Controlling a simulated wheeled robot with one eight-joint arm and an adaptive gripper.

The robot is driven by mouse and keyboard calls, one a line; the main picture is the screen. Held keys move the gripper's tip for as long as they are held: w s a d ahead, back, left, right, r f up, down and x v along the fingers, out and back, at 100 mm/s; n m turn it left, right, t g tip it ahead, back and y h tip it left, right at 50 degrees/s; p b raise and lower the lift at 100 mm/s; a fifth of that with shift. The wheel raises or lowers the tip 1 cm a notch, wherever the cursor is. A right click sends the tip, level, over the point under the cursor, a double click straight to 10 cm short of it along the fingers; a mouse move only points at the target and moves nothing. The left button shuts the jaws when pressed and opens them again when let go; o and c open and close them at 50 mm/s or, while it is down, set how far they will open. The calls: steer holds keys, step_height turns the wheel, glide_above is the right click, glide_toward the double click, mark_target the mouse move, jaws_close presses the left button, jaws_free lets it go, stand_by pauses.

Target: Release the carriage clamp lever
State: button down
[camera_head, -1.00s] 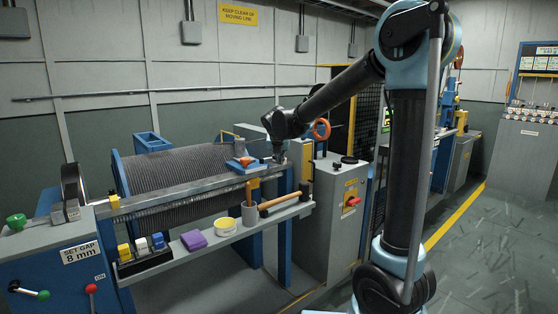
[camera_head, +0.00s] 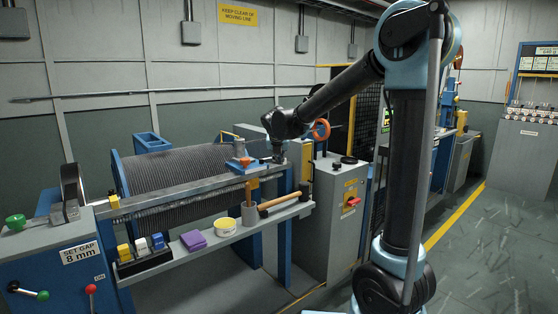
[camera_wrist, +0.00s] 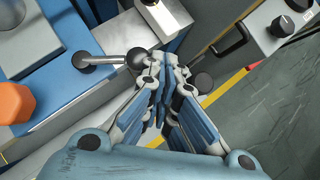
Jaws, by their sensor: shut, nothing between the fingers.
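The carriage clamp lever (camera_wrist: 108,60) shows in the wrist view as a short metal arm. It runs from a round pivot (camera_wrist: 83,60) on the blue carriage (camera_wrist: 62,78) to a dark ball knob (camera_wrist: 137,58). My gripper (camera_wrist: 166,66) is shut and empty, with its fingertips just right of the ball knob. They are very close to it; I cannot tell whether they touch. In the head view my gripper (camera_head: 279,157) is at the right end of the winch rail, right of the carriage (camera_head: 240,164) and its orange knob (camera_head: 247,161). The lever is too small there to read.
A shelf (camera_head: 180,259) below the rail holds a purple block (camera_head: 193,240), a yellow tub (camera_head: 225,227) and a hammer (camera_head: 285,203). A grey cabinet (camera_head: 327,222) with a red switch (camera_head: 352,201) stands right. The rope drum (camera_head: 180,175) lies behind the rail.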

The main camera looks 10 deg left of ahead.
steer(key=shift+s, duration=0.1)
steer(key=s+d+r, duration=0.3)
steer(key=s+r, duration=0.4)
steer(key=s, duration=0.2)
steer(key=shift+s+d+r, duration=0.25)
steer(key=shift+s+r, duration=0.15)
stand_by(0.4)
